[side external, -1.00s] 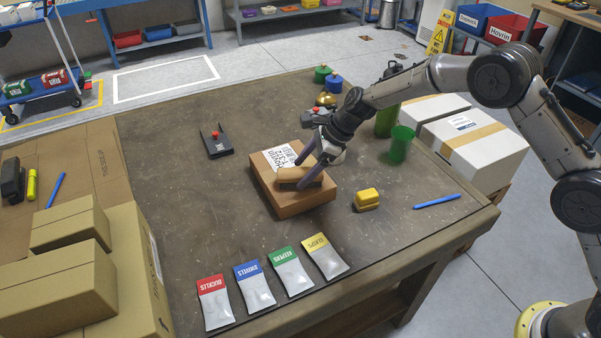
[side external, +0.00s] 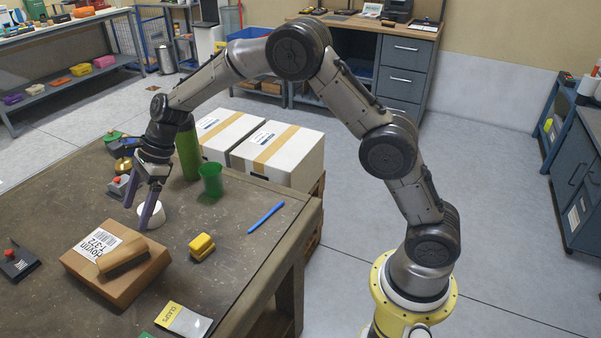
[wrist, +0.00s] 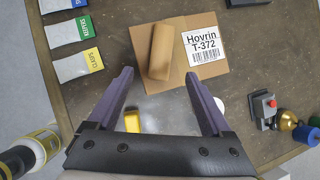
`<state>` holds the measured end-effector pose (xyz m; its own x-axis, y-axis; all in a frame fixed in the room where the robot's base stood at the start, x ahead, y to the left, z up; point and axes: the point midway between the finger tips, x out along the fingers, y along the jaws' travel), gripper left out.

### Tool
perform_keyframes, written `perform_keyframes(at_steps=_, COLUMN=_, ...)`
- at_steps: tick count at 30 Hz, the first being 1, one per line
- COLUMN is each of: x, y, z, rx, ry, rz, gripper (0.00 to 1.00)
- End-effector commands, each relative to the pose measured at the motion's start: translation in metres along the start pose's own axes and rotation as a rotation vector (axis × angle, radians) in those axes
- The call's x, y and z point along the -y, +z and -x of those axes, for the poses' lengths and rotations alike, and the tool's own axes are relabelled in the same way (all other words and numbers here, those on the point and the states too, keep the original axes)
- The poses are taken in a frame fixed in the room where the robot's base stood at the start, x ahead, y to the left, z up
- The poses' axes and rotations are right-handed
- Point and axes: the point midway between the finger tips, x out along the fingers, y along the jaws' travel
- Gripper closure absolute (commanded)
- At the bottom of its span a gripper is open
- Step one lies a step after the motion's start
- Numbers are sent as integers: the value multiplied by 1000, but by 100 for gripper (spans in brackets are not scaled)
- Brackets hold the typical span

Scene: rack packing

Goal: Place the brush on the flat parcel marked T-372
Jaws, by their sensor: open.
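The flat parcel (side external: 95,290) is a brown box on the table, with a white label reading Hovrin T-372; it also shows in the wrist view (wrist: 212,82). My gripper (side external: 136,215) is open and empty, above and behind the parcel. In the wrist view its spread fingers (wrist: 160,76) are apart from the brush.
A white round object (side external: 151,214) stands just behind the parcel, near my fingers. A yellow block (side external: 201,246), blue pen (side external: 265,218), green cup (side external: 210,181) and green cylinder (side external: 188,152) are to the right. Packets (side external: 184,321) lie in front. Open tabletop surrounds the yellow block.

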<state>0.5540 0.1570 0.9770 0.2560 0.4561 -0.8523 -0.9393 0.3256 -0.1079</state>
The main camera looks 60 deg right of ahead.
Motion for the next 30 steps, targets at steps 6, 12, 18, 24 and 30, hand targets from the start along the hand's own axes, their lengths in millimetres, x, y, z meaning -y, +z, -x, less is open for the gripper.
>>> perform_keyframes(at_steps=6, x=-34, y=-2, z=83, rx=-53, ry=-44, rz=332, gripper=16)
perform_keyframes(at_steps=12, x=-96, y=-23, z=166, rx=-156, ry=-66, rz=765, gripper=16)
perform_keyframes(at_steps=18, x=-168, y=-60, z=226, rx=-287, ry=-53, rz=1185, gripper=16)
perform_keyframes(at_steps=24, x=-240, y=-107, z=260, rx=-436, ry=3, rz=1576, gripper=16)
perform_keyframes(at_steps=30, x=-288, y=-146, z=269, rx=-551, ry=84, rz=1846, gripper=16)
